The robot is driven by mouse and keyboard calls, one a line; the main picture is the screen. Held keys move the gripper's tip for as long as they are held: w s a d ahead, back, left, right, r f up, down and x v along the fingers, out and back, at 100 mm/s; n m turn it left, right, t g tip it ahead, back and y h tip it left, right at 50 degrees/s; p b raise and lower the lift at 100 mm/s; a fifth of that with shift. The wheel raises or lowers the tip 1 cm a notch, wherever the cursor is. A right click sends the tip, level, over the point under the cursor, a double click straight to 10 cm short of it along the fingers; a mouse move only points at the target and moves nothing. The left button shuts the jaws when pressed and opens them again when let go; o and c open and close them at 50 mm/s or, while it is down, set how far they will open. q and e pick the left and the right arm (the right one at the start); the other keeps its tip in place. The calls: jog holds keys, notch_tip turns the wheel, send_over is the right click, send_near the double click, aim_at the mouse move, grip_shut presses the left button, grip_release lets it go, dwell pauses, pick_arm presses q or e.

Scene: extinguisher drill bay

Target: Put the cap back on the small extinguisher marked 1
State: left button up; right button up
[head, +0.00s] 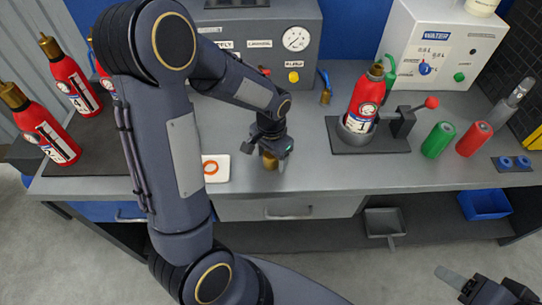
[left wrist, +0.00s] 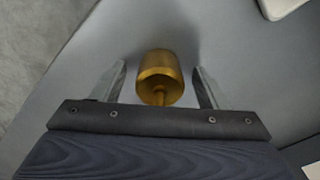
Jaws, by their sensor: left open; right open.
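The small red extinguisher marked 1 (head: 364,98) stands upright in a round holder (head: 356,136) on a dark plate; its top is a short brass-coloured neck. A brass cap (head: 270,161) is on the bench near its front edge, left of that extinguisher. My left gripper (head: 267,154) is over the cap, pointing down. In the left wrist view the cap (left wrist: 160,77) lies between the open, spread fingers of that gripper (left wrist: 161,68), with a gap visible on both sides. My right gripper (head: 455,280) is open and empty at the lower right, away from the bench; part of it is cut off.
A red-knobbed lever (head: 431,103) stands beside the holder. Green (head: 438,140) and red (head: 474,139) cylinders stand further right. A white card with an orange ring (head: 216,168) lies left of the cap. Other extinguishers (head: 40,128) stand left. Grey and white control boxes line the back.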

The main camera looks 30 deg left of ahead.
pick_arm(q)
jog(key=c, duration=1.2)
jog(key=shift+w+r, duration=0.1)
jog(key=shift+r, duration=0.35)
notch_tip(320, 180, up, 2)
jog(key=shift+r, duration=0.25)
jog(key=s+d+r, duration=0.1)
jog(key=d+r, duration=0.2)
jog(key=d, duration=0.1)
jog(key=s+d+r+b, duration=0.1)
jog(key=d+r, duration=0.2)
jog(key=d, duration=0.2)
jog(key=s+d+r, duration=0.1)
jog(key=d+r, duration=0.2)
jog(key=d, duration=0.1)
jog(key=shift+d+r+b, duration=0.35)
jog(key=shift+d, duration=0.05)
